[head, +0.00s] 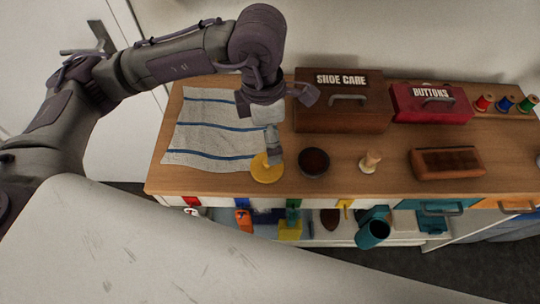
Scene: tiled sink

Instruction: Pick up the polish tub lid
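The yellow lid (267,169) lies on the wooden counter, at the lower right corner of the striped cloth. The polish tub (314,162) stands just to its right, uncovered, with dark contents. My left gripper (274,158) points down directly over the lid, with its fingertip end at the lid's upper right part. Part of the gripper is hidden behind its own wrist, and I cannot tell whether the fingers are apart or touch the lid. My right gripper is not in view.
A shoe care box (342,115) and a red buttons box (432,113) stand behind. A small wooden-handled dauber (371,161) and a brown brush (446,163) lie to the right. The striped cloth (205,140) covers the left. Thread spools (506,104) stand at the far right.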

